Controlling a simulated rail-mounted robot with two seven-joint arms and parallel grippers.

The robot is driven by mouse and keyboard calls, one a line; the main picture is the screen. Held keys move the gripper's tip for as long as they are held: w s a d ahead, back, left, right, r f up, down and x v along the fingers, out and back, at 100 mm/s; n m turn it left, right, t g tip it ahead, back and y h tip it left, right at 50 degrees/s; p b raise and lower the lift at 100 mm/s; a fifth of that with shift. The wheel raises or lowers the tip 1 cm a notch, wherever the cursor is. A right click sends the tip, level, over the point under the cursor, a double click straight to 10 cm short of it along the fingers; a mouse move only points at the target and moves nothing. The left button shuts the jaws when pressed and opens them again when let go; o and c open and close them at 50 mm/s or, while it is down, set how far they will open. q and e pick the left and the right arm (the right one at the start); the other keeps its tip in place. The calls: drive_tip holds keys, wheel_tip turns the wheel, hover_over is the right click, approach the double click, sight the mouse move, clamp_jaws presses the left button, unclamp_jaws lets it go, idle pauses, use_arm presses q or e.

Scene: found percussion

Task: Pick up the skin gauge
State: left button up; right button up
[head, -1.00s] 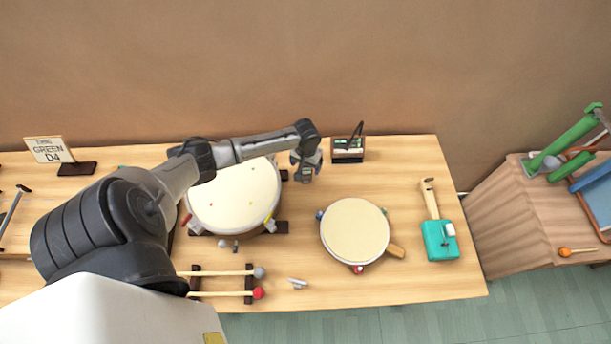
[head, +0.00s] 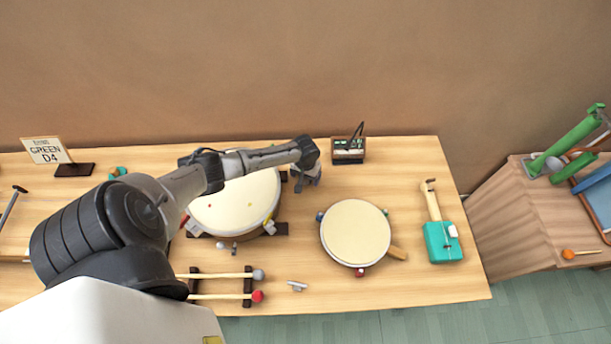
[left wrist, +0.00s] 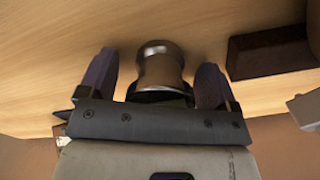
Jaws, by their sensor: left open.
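A round, waisted metallic thing (left wrist: 160,66), which looks like the skin gauge, stands on the wooden tabletop in the left wrist view. My left gripper (left wrist: 157,78) is open, with one dark finger on each side of it; whether they touch it I cannot tell. In the head view my left gripper (head: 307,178) is low over the table, just right of the large drum (head: 235,200). There my arm and gripper hide the gauge. My right gripper is not in view.
A dark block (left wrist: 270,52) lies close to the gripper in the left wrist view. A small box with a dark stick (head: 348,150) stands behind it at the table's back edge. Mallets (head: 220,296) lie in front.

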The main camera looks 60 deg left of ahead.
use_arm(q)
drive_tip(key=shift+c, duration=0.3)
drive_tip(key=c, duration=1)
drive_tip(key=shift+c, duration=0.5)
drive_tip(key=shift+r, duration=0.15)
